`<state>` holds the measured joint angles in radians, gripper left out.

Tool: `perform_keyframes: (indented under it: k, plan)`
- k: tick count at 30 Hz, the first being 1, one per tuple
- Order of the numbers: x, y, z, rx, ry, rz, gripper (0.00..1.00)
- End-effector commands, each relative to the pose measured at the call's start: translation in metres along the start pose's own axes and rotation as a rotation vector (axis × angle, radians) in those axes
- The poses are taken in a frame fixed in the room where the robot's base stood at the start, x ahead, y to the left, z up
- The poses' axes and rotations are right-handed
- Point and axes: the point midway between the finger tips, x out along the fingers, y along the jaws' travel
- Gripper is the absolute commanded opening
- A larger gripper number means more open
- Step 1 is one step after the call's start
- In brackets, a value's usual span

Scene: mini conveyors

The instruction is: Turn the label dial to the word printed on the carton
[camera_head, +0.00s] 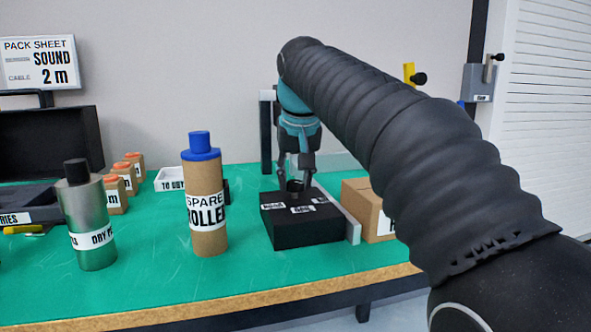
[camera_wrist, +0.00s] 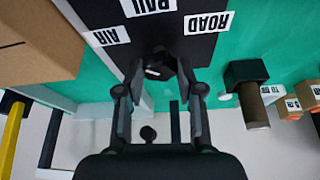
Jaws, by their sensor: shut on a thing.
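The label dial is a black box (camera_head: 308,232) with a dark round knob (camera_wrist: 158,66) on top. White labels on the box read AIR (camera_wrist: 107,37), RAIL (camera_wrist: 148,6) and ROAD (camera_wrist: 209,22), upside down in the wrist view. My gripper (camera_head: 296,181) points down over the box and is shut on the knob; its fingers (camera_wrist: 160,88) are on either side of it. A small white mark shows on the knob, but I cannot tell which label it points to. The brown carton (camera_head: 362,201) stands right of the box; my arm hides most of its printed word.
A cardboard tube with a blue cap (camera_head: 206,210) and a metal canister (camera_head: 86,222) stand left of the box. A pale rail (camera_head: 337,215) lies between box and carton. A pack sheet (camera_head: 38,62) reads SOUND, 2 m. The green table front is clear.

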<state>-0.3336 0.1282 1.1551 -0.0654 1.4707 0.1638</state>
Motion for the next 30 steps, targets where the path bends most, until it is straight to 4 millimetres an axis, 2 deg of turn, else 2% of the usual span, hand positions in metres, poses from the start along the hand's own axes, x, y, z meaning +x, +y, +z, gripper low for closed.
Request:
perform_keyframes:
  k: [18, 30]
  plan:
    - [-0.0024, -0.0056, -0.0027, 0.514, -0.001, 0.215, 0.02]
    - [0.0006, -0.0069, -0.0033, 0.718, 0.001, 0.297, 0.02]
